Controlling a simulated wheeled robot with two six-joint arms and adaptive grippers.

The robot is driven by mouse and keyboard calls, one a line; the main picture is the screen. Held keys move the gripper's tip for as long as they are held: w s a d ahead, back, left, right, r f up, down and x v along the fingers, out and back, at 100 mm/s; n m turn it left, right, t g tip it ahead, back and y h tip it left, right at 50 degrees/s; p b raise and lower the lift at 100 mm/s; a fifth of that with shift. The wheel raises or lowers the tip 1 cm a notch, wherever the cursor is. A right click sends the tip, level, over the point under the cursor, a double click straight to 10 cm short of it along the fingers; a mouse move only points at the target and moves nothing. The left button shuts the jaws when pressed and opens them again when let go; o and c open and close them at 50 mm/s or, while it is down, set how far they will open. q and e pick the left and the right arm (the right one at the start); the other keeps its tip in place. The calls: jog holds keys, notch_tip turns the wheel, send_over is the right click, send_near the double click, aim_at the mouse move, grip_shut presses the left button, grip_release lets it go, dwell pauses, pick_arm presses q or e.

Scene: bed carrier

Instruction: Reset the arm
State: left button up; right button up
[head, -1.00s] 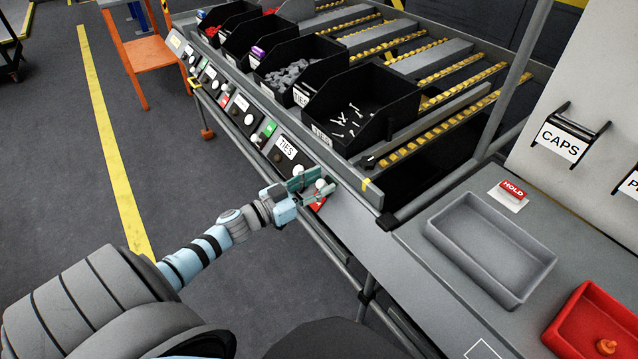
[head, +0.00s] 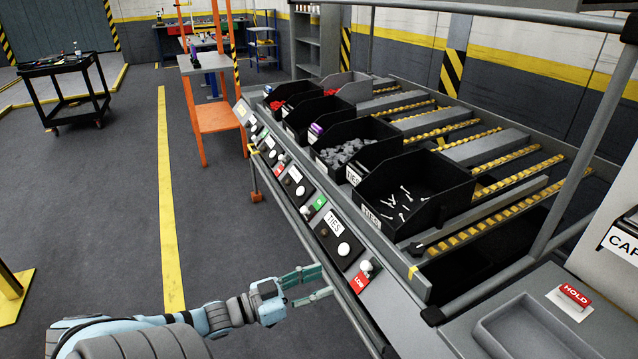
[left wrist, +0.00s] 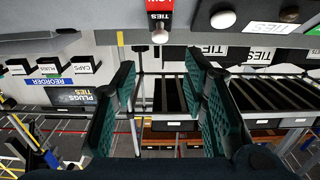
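My left gripper (head: 325,281) has two teal fingers spread apart with nothing between them. In the head view it is just left of the sloped front panel of the rack (head: 338,228). The fingers also stand apart in the left wrist view (left wrist: 163,78). A red LOW label (head: 360,283) and a white round knob (head: 366,266) are on the panel just right of the fingertips. In the left wrist view, a white knob (left wrist: 160,36) is ahead, beyond the fingertips. My right gripper is not in view.
Black bins, one holding white ties (head: 415,195), stand on the rack above the panel. A grey tray (head: 520,335) and a red HOLD sign (head: 574,294) are at lower right. Open floor (head: 110,200) lies left. An orange stand (head: 216,118) and black cart (head: 75,85) are farther back.

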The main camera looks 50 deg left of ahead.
pick_arm(q)
jog(key=s+a+f+g+y+p, duration=0.1)
jog(key=s+a+f+g+y, duration=0.4)
jog(key=f, duration=0.5)
jog(key=s+a+f+g+y+p, duration=0.1)
jog(key=s+a+f+g+y, duration=0.1)
jog(key=s+a+f, duration=0.6)
jog(key=s+d+f+n+g+y+p, duration=0.1)
jog(key=s+d+f+g+y, duration=0.15)
jog(key=s+f, duration=0.45)
jog(key=s+d+f+n+g+h+p, duration=0.1)
jog(key=s+d+f+g+h+p, duration=0.15)
jog(key=s+d+f+g, duration=0.55)
jog(key=s+d+f+p, duration=0.1)
jog(key=s+d, duration=0.1)
jog(key=d, duration=0.5)
jog(key=s+d+f+n+t+h+p, duration=0.1)
jog(key=d, duration=0.7)
jog(key=shift+s+d, duration=0.15)
jog(key=shift+s, duration=0.25)
